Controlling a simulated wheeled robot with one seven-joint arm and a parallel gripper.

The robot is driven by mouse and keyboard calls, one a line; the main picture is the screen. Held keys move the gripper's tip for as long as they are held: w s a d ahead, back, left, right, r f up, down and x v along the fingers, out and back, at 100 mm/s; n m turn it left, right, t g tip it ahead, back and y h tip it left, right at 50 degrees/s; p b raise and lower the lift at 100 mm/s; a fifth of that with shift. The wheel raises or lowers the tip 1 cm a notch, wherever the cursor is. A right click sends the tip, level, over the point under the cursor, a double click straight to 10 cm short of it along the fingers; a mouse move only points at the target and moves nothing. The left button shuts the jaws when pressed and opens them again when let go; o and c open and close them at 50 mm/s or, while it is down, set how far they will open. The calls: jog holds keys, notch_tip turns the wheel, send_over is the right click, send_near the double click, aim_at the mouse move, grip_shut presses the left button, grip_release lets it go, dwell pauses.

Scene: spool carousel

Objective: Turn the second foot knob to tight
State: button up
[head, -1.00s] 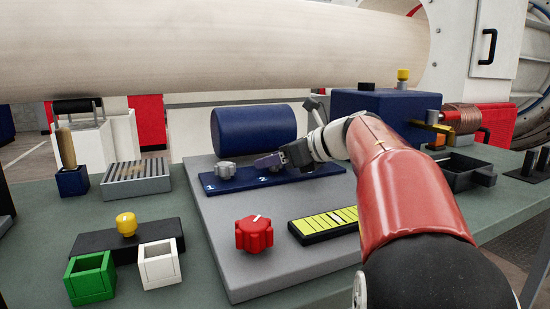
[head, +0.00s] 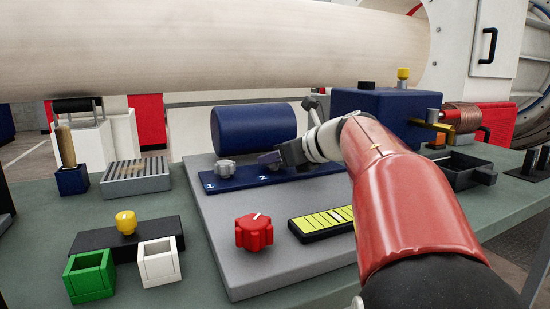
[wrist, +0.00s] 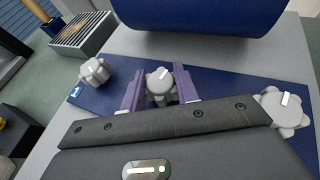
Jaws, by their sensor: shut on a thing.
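The second foot knob (wrist: 160,84) is grey-white and lobed, with a white mark on top. It sits on the blue foot strip (head: 235,183), beside the printed 2. In the wrist view my gripper (wrist: 159,92) has its two purple fingers on either side of this knob, shut on it. In the head view my gripper (head: 270,160) mostly hides the knob. The first foot knob (head: 225,169) stands to the left on the same strip and also shows in the wrist view (wrist: 94,71). A third similar knob (wrist: 284,106) is at the right in the wrist view.
A blue cylinder (head: 254,130) lies just behind the strip. A red knob (head: 254,232) and a yellow-striped block (head: 316,222) are in front on the grey plate (head: 225,262). Green (head: 90,277) and white (head: 159,263) boxes stand at the front left.

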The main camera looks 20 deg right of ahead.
jog(key=m+t+h, duration=0.1)
jog(key=m+h, duration=0.2)
jog(key=h, duration=0.1)
jog(key=shift+a+r+m, duration=0.1)
jog(key=shift+a+m, duration=0.05)
jog(key=shift+m, duration=0.15)
jog(key=m+h, duration=0.4)
jog(key=h, duration=0.1)
jog(key=shift+d+h+p, duration=0.2)
jog(key=shift+h+p, duration=0.1)
jog(key=shift+p, duration=0.05)
jog(key=shift+a+m+g+h, duration=0.2)
jog(key=shift+m+g+h, duration=0.9)
jog(key=shift+m+h, duration=1.15)
jog(key=shift+m+g+h, duration=0.35)
jog(key=shift+m+g, duration=0.05)
jog(key=shift+m, duration=0.25)
jog(key=o, duration=1)
jog(key=shift+a, duration=0.1)
jog(key=v, duration=0.7)
jog(key=shift+s+a, duration=0.25)
